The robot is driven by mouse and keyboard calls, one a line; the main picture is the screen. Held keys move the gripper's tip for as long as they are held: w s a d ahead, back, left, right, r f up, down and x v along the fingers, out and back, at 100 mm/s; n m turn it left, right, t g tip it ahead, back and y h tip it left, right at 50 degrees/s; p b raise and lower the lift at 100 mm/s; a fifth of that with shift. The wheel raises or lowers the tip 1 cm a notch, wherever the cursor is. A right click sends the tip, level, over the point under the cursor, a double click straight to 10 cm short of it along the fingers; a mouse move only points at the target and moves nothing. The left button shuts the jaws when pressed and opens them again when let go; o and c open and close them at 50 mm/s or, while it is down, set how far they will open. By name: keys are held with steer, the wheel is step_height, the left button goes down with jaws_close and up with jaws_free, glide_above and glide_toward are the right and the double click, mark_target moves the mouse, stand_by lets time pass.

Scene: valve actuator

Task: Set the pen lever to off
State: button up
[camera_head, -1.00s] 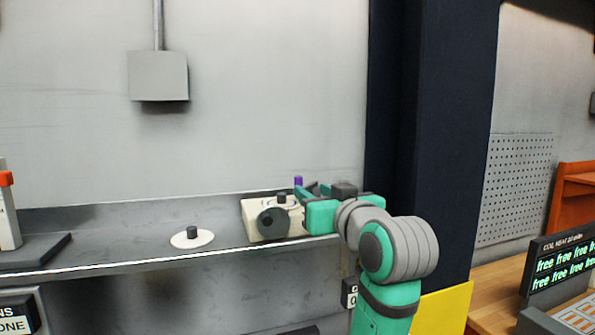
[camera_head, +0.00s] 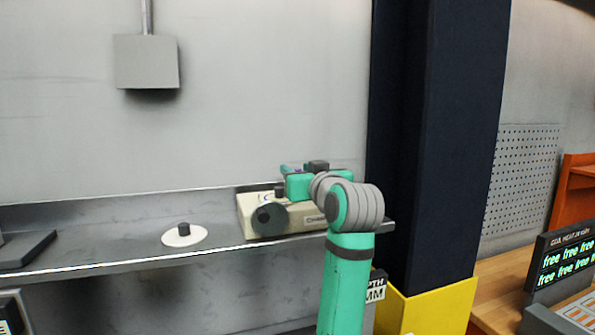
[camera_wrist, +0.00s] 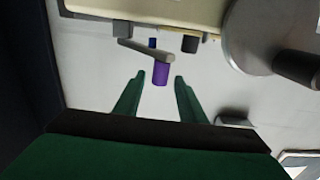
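A grey lever arm (camera_wrist: 140,48) with a purple tip (camera_wrist: 160,74) shows in the wrist view, sticking out from a cream instrument box (camera_wrist: 150,10). My gripper (camera_wrist: 158,90) is open, with one green finger on either side of the line to the purple tip. The purple tip lies at or just beyond the fingertips, and I cannot tell whether it is fully between them. In the head view my gripper (camera_head: 292,171) is above the cream box (camera_head: 320,214) and mostly hides the lever.
The box has a large dark round knob (camera_head: 270,219) on its front left. A white disc with a dark knob (camera_head: 184,235) lies on the grey shelf (camera_head: 110,245) to the left. A dark column (camera_head: 435,150) stands at the right. A yellow panel (camera_head: 440,308) is below.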

steer(key=shift+w+a, duration=0.1)
steer(key=shift+w, duration=0.45)
jaws_close()
steer(key=shift+w, duration=0.1)
